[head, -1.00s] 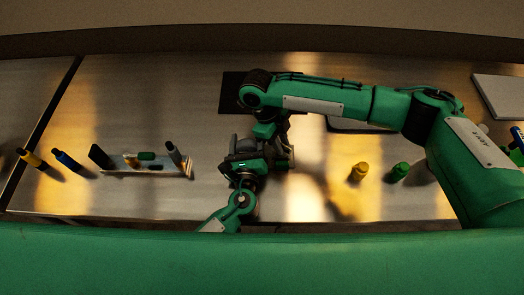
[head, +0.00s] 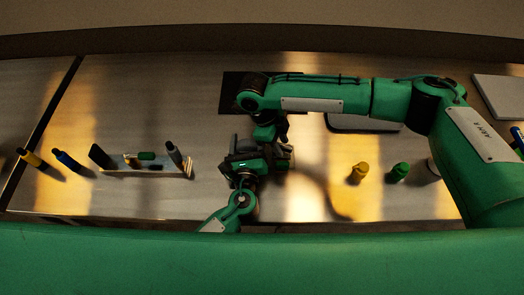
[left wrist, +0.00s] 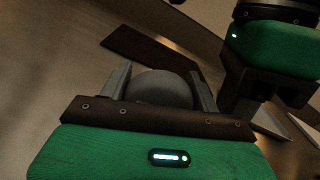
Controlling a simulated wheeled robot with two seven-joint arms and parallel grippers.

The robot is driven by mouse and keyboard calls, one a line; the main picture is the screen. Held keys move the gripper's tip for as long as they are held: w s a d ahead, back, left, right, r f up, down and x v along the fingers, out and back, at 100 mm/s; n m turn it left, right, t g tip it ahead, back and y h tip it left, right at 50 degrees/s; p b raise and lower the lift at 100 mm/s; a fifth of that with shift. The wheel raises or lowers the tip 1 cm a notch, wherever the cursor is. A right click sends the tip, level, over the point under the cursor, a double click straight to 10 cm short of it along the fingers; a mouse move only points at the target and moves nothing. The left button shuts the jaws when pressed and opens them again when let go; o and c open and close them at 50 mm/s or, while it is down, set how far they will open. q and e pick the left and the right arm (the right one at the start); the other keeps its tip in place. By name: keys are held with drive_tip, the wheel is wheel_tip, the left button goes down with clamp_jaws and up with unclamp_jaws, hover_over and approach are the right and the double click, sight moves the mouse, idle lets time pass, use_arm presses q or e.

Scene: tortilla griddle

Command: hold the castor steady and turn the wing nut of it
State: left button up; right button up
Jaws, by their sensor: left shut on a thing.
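The castor (left wrist: 162,88) shows in the left wrist view as a rounded grey body between the two fingers of my left gripper (left wrist: 162,80), which is shut on it. In the head view my left gripper (head: 243,160) is near the middle front of the table, mostly covered by the arms. My right gripper (head: 280,153) is close beside it on the right. In the left wrist view the right gripper's green and dark body (left wrist: 262,70) is at the upper right. Its fingertips are not clear. I cannot make out the wing nut.
A dark mat (head: 232,92) lies behind the grippers. A tray (head: 140,172) with several small items stands at left, beside blue (head: 66,160) and yellow (head: 29,157) pieces. A yellow bottle (head: 358,172) and a green one (head: 397,172) stand at right. A pale board (head: 500,97) lies far right.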

use_arm(q)
drive_tip(key=shift+s+f, duration=0.1)
drive_tip(key=shift+f, duration=0.15)
use_arm(e)
drive_tip(key=shift+v, duration=2.95)
